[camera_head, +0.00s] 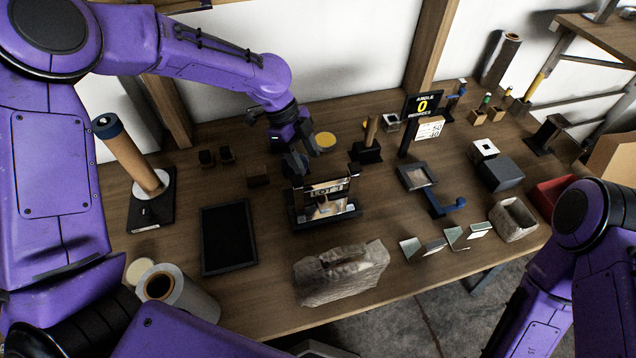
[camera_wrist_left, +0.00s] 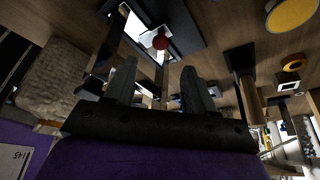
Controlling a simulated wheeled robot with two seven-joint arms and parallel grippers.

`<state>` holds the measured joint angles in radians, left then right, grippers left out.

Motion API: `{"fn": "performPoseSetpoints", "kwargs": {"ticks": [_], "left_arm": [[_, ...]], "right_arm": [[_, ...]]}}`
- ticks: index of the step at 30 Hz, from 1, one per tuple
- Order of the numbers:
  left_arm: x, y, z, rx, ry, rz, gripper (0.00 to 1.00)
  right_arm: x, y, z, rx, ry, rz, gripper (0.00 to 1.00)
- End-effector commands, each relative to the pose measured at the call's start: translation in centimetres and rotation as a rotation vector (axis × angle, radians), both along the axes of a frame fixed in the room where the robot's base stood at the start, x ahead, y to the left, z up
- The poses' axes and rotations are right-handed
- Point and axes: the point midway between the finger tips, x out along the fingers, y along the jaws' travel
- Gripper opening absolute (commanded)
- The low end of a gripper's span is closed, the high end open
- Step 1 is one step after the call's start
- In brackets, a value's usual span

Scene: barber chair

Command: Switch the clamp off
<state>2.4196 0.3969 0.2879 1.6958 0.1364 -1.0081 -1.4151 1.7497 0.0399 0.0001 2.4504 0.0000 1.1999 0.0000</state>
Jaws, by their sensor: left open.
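A black-framed device (camera_head: 325,208) with shiny metal plates and a lettered strip stands near the middle of the table; it looks like the clamp, but I cannot be sure. My left gripper (camera_head: 296,163) hangs just behind and above its left end, pointing down. In the left wrist view my left gripper (camera_wrist_left: 158,82) has its two dark fingers spread apart with nothing held between them. A red round knob (camera_wrist_left: 160,42) on a bright surface shows beyond the fingertips. No switch position can be read. My right arm shows at the right edge; its gripper is out of view.
A rough pale block (camera_head: 340,272) lies in front of the device. A black tray (camera_head: 228,238) lies to its left. A yellow disc (camera_head: 325,140) and a dark stand (camera_head: 366,153) are behind. An angle display (camera_head: 421,107) stands at the back.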

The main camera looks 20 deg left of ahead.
Motion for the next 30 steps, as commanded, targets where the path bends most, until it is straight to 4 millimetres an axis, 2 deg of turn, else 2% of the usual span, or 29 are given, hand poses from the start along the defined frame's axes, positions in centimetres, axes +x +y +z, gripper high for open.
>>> {"fn": "performPoseSetpoints", "kwargs": {"ticks": [6,12,22,23,27,30], "left_arm": [[-0.5,-2.0,-4.5,0.002,0.005,-0.005,0.55],[-0.6,-3.2,-7.4,0.000,0.002,-0.003,0.55],[-0.7,-3.5,-8.1,0.000,0.000,-0.002,0.55],[-0.7,-3.4,-8.1,0.000,0.000,-0.002,0.48],[-0.7,-3.4,-8.1,0.000,0.000,-0.002,0.03],[-0.7,-3.4,-8.1,0.000,0.001,-0.003,0.00]], "right_arm": [[0.0,0.0,1.1,-0.001,-0.001,0.000,0.43],[0.0,0.0,1.6,-0.001,-0.001,0.000,0.43],[0.0,0.0,1.6,-0.001,-0.001,0.000,0.43],[0.0,0.0,1.6,-0.001,-0.001,0.000,0.43],[0.0,0.0,1.6,-0.001,-0.001,0.000,0.43],[0.0,0.0,1.6,-0.001,-0.001,0.000,0.43]]}}
